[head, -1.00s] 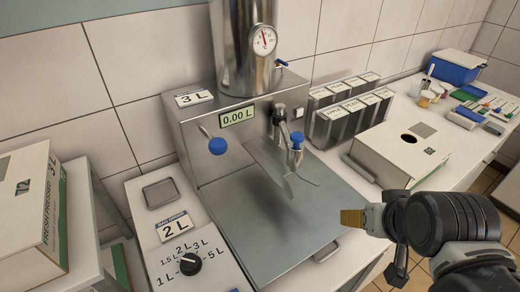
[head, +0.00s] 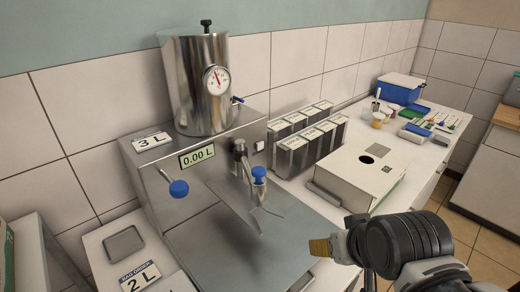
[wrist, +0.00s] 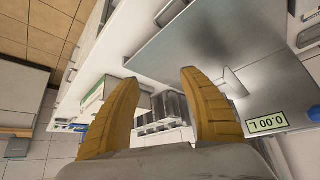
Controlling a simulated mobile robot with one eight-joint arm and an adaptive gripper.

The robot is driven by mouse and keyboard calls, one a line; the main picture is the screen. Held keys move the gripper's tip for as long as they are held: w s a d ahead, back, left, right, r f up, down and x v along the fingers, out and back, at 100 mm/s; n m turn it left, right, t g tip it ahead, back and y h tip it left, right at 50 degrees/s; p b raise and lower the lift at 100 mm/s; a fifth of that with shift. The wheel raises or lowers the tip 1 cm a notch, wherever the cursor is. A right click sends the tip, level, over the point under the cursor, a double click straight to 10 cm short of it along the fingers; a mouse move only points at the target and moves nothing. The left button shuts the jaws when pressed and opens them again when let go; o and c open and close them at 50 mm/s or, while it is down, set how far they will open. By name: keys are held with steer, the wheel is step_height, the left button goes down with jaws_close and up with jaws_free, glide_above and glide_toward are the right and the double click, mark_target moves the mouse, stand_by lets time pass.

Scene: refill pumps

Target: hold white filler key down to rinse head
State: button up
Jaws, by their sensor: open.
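The steel filler (head: 215,150) stands on the counter with a display reading 0.00 L. A small white key (head: 259,146) sits on its front face, right of the filling head (head: 241,153). A blue-capped part (head: 259,176) hangs by the head above the steel plate. My gripper (head: 319,247) is in front and to the right of the plate, well apart from the key. In the wrist view, its two yellow fingers (wrist: 157,82) are spread with nothing between them. The key cannot be made out in the wrist view.
A blue-knobbed lever (head: 178,188) sticks out at the filler's left. Several metal containers (head: 308,140) stand to its right. A white box with a dark hole (head: 345,178) lies nearer my arm. A blue bin (head: 400,90) is farther back. The steel plate (head: 235,255) is bare.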

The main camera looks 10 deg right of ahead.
stand_by(0.3)
jaws_close()
stand_by(1.1)
